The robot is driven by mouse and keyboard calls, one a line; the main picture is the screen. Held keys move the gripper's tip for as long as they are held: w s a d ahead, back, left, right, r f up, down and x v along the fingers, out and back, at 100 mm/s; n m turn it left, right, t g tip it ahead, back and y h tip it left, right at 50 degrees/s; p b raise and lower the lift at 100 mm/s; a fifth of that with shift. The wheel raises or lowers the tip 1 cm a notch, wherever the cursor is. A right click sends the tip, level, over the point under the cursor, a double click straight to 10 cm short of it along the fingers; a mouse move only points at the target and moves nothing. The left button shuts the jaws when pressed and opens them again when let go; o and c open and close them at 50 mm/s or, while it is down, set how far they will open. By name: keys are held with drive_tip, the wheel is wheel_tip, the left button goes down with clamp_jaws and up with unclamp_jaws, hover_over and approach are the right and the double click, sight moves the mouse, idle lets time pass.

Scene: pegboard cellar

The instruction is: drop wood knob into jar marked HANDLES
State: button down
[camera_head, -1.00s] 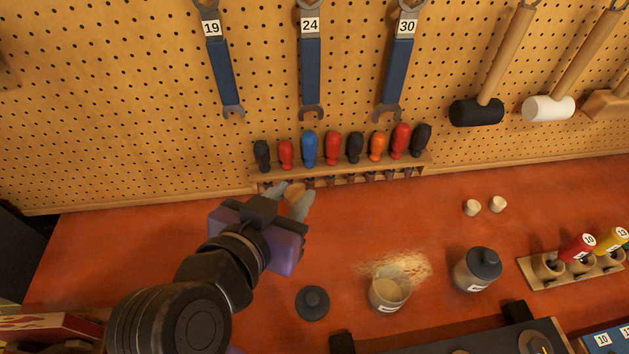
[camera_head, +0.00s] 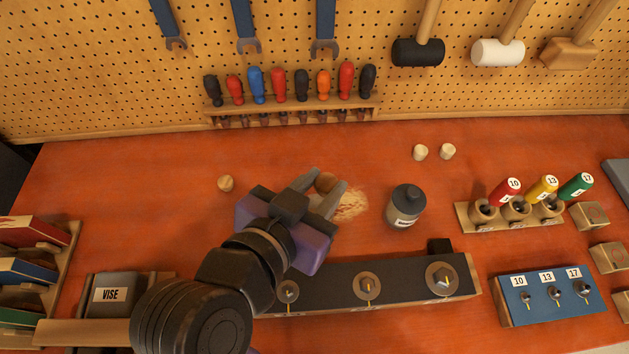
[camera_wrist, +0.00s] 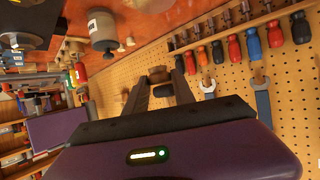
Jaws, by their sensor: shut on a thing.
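My gripper (camera_head: 327,196) is shut on a brown wood knob (camera_head: 326,182), held between its fingertips above the red bench. In the wrist view, the knob (camera_wrist: 158,74) shows between the two fingers. The knob is near the pale sawdust patch (camera_head: 352,203). The open jar seen earlier by the sawdust is hidden behind my gripper in the head view. A grey jar with a dark lid (camera_head: 405,206) stands to the right; its label is unreadable here. It also shows in the wrist view (camera_wrist: 103,32). I cannot read HANDLES on any jar.
Another wood knob (camera_head: 226,183) lies on the bench at left. Two pale knobs (camera_head: 420,152) (camera_head: 447,151) lie at the back. A dark panel with round dials (camera_head: 410,287) runs along the front. A screwdriver rack (camera_head: 290,107) lines the pegboard.

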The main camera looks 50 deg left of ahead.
wheel_tip(320, 180, down, 5)
drive_tip(key=b, duration=0.4)
drive_tip(key=shift+f, duration=0.2)
drive_tip(key=c, duration=1)
unclamp_jaws()
drive_tip(key=shift+o, duration=0.2)
drive_tip(key=shift+s, duration=0.1)
drive_tip(key=v, duration=0.7)
drive_tip(key=shift+s+r+b, duration=0.25)
drive_tip(key=shift+s+b, duration=0.05)
drive_tip(key=shift+b, duration=0.15)
